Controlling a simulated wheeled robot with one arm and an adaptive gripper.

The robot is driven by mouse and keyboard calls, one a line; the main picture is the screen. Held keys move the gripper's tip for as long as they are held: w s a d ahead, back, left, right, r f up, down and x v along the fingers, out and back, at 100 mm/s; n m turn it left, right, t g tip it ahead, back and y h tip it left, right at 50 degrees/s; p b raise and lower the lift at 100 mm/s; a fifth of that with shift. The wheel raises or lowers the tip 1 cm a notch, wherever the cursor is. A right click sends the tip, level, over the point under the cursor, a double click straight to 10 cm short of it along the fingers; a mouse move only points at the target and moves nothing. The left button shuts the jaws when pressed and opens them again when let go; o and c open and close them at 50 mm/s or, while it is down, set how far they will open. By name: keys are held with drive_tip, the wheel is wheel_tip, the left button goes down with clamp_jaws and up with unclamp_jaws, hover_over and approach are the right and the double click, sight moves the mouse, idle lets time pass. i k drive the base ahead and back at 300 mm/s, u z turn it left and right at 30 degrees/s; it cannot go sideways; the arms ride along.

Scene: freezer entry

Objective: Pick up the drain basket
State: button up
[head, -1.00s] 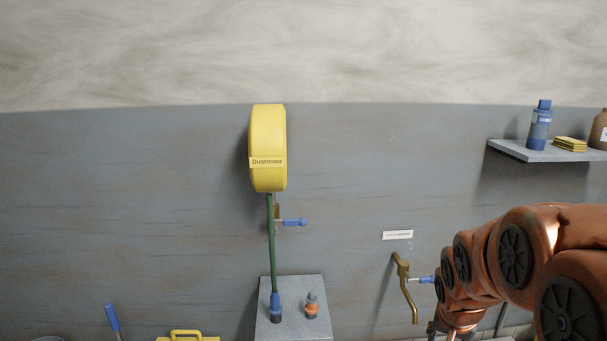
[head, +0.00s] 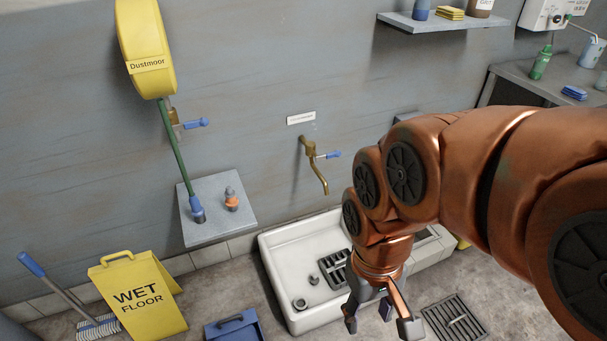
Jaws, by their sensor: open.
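A white floor sink (head: 275,262) stands against the wall. In it are a dark slotted piece (head: 335,268), a small round grey cup-like piece (head: 300,304) and a smaller grey piece (head: 313,281). I cannot tell for sure which of these is the drain basket; the cup-like piece looks closest to one. My gripper (head: 380,325) is open and points down at the sink's front right, right of these pieces and apart from them. My arm hides part of the sink's right side.
A brass tap (head: 311,160) juts over the sink. A yellow wet-floor sign (head: 140,297), a blue container (head: 236,328) and a broom (head: 70,298) stand left. A dark floor grate (head: 452,318) lies right of my gripper.

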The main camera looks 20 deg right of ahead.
sight(342, 266)
drive_tip(key=z, duration=1.8)
drive_tip(key=i, duration=1.25)
drive_tip(key=u, duration=4.2)
